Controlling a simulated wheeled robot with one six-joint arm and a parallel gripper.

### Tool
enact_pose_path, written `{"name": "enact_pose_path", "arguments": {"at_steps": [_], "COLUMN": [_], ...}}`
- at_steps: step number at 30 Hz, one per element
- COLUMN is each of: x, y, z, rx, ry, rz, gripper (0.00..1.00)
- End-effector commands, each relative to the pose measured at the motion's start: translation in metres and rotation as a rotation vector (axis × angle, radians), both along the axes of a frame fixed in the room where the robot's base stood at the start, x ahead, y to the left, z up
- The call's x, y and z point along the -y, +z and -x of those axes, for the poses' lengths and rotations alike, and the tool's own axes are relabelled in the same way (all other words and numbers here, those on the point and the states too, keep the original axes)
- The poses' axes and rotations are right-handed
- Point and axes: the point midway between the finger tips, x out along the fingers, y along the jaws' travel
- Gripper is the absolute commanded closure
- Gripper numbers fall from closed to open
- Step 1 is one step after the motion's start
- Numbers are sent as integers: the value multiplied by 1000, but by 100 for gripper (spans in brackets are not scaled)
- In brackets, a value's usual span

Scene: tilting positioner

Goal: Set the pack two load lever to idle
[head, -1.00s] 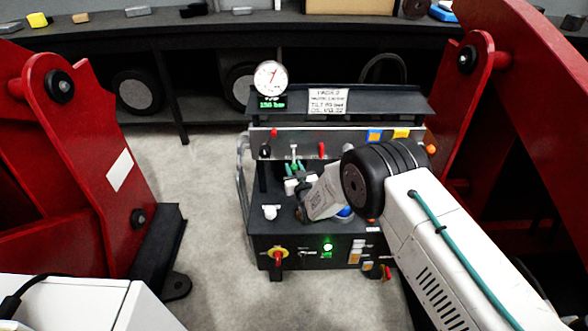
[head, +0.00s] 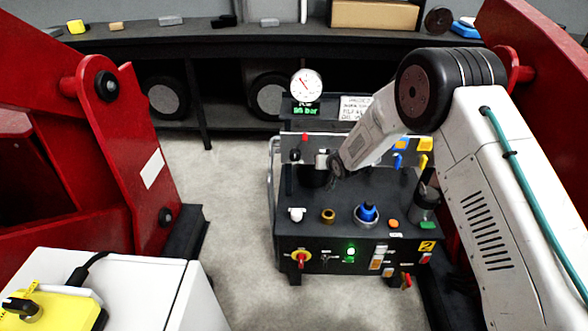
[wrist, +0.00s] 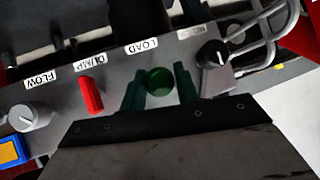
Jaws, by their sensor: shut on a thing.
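The pack two unit (head: 330,225) is a black box between red frames, with a gauge (head: 306,85) and a small green display on top. In the wrist view the green ball knob (wrist: 159,81) of the load lever stands below the LOAD label. My gripper (wrist: 160,88) has its dark green fingers on either side of this knob and is shut on it. In the head view my gripper (head: 334,168) is small and dark at the back panel, and the lever is mostly hidden there. Its idle mark cannot be made out.
A red lever (wrist: 91,95) stands under DUMP, left of the fingers. A grey knob (wrist: 29,117) is under FLOW, and a black knob (wrist: 211,52) is to the right. A blue knob (head: 368,212) stands on the deck. Red frames (head: 115,170) flank the unit.

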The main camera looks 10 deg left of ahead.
Motion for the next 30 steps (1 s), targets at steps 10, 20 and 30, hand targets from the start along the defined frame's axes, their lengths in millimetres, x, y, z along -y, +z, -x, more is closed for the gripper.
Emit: {"name": "enact_pose_path", "arguments": {"at_steps": [10,20,30], "x": [15,15,13], "y": [18,22,23], "z": [-13,-15,-15], "rx": [12,16,17], "ry": [-16,-17,-16], "rz": [-6,-8,-9], "gripper": [100,100,53]}}
